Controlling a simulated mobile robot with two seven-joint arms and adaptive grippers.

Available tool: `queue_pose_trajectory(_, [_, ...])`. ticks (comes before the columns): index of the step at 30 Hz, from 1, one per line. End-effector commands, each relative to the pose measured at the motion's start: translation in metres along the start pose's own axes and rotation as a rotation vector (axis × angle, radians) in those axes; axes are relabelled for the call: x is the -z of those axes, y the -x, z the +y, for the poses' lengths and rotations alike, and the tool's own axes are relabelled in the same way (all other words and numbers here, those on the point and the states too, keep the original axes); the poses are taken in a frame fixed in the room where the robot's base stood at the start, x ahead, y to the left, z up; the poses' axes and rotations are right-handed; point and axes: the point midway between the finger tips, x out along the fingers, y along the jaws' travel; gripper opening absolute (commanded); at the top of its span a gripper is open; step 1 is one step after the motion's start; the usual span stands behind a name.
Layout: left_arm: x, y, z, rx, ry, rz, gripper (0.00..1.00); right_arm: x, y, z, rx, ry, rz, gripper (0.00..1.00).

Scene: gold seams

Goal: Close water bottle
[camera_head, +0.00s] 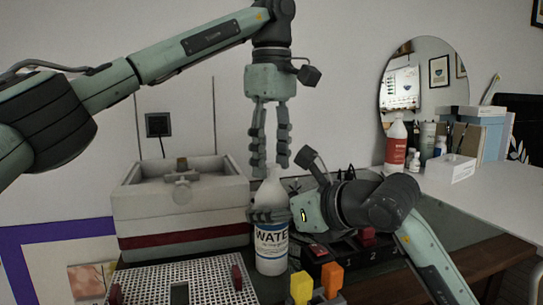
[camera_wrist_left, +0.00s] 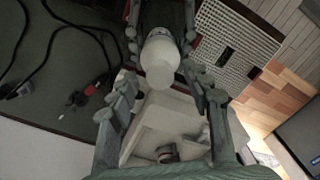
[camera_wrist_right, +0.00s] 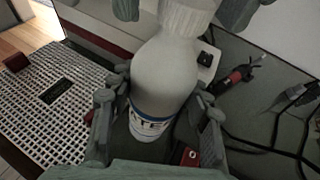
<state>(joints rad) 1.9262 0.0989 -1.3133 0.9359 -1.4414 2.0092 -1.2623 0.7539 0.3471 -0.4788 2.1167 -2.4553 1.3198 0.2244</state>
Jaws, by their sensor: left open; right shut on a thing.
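The water bottle (camera_head: 271,245) is white with a blue and white label and stands upright on the table. Its white ribbed cap shows on its neck in the right wrist view (camera_wrist_right: 187,16). My right gripper (camera_head: 268,215) is shut around the bottle's body, just above the label. In the left wrist view the bottle (camera_wrist_left: 160,55) lies between the open fingers.
A grey box with a red stripe (camera_head: 180,222) stands left of the bottle. A perforated metal plate (camera_head: 180,283) lies in front. Orange and yellow blocks (camera_head: 331,276) and a dark numbered box (camera_head: 372,250) are close on the right. Cables lie behind the bottle.

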Motion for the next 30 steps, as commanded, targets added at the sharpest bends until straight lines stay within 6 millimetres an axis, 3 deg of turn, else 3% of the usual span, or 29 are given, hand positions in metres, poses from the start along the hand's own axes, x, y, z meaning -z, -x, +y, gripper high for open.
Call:
queue_pose_trajectory(13, [0.000, 0.043, 0.000, -0.001, 0.003, 0.002, 0.49, 0.001, 0.000, 0.000, 0.001, 0.000, 0.001, 0.00])
queue_pose_trajectory(25, [0.000, 0.045, 0.000, 0.000, 0.017, 0.000, 0.47, 0.000, 0.000, 0.000, 0.000, 0.000, 0.001, 0.00])
queue_pose_trajectory(30, [0.000, 0.049, 0.000, 0.003, 0.209, 0.001, 0.47, 0.000, 0.000, 0.000, 0.000, 0.000, 0.001, 0.00])
